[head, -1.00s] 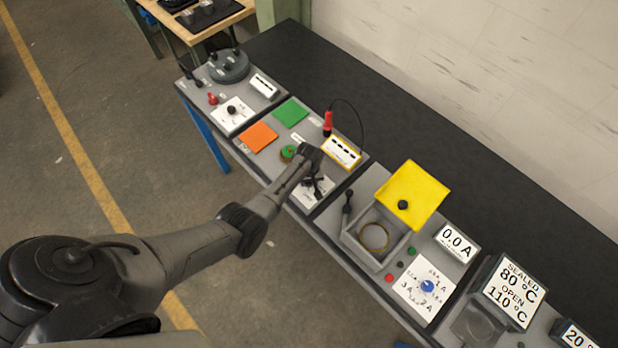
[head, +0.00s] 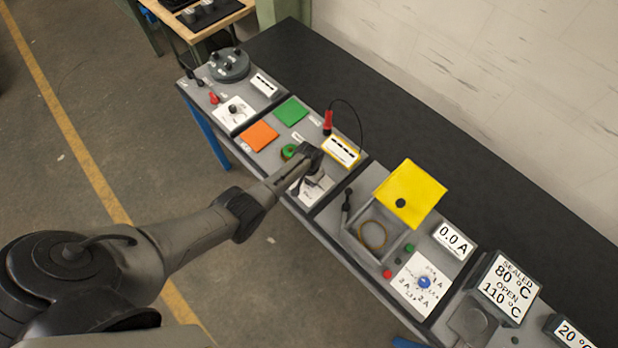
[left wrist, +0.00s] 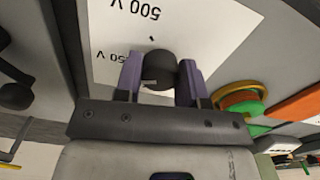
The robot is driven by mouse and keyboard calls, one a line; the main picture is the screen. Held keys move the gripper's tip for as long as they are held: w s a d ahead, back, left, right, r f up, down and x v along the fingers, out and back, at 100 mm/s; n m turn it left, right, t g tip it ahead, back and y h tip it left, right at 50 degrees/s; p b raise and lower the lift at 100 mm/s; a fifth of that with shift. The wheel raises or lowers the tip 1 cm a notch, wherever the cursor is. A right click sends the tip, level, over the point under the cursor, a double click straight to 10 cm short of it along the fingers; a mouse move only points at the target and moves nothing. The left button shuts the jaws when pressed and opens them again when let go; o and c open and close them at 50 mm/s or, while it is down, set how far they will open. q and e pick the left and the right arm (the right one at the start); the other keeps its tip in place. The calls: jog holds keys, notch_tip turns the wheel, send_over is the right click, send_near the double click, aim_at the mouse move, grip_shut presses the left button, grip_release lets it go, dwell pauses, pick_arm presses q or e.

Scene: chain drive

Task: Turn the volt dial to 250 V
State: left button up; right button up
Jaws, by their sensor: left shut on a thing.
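The volt dial (left wrist: 160,68) is a dark round knob on a white plate (left wrist: 112,25) in the left wrist view. The plate reads "500 V", and another label, partly hidden by a finger, ends in "50 V". My left gripper (left wrist: 160,78) is shut on the knob, with one purple finger on each side. A small pale mark shows at the knob's lower edge; I cannot tell the setting. In the head view my left gripper (head: 313,172) is over the white plate (head: 318,190) and hides the knob. My right gripper is not in view.
A green round part (head: 288,151) is close beside the gripper. A yellow-framed display (head: 341,151) and a red plug (head: 328,122) with a black cable stand behind. To the right are an open box with a yellow lid (head: 425,190) and a blue dial (head: 424,282).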

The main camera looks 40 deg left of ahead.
pick_arm(q)
jog(key=shift+m, duration=0.4)
jog(key=o, duration=0.9)
jog(key=shift+o, duration=0.2)
jog(key=shift+r, duration=0.1)
jog(key=shift+r, duration=0.3)
notch_tip(320, 180, up, 13)
jog(key=p, duration=0.3)
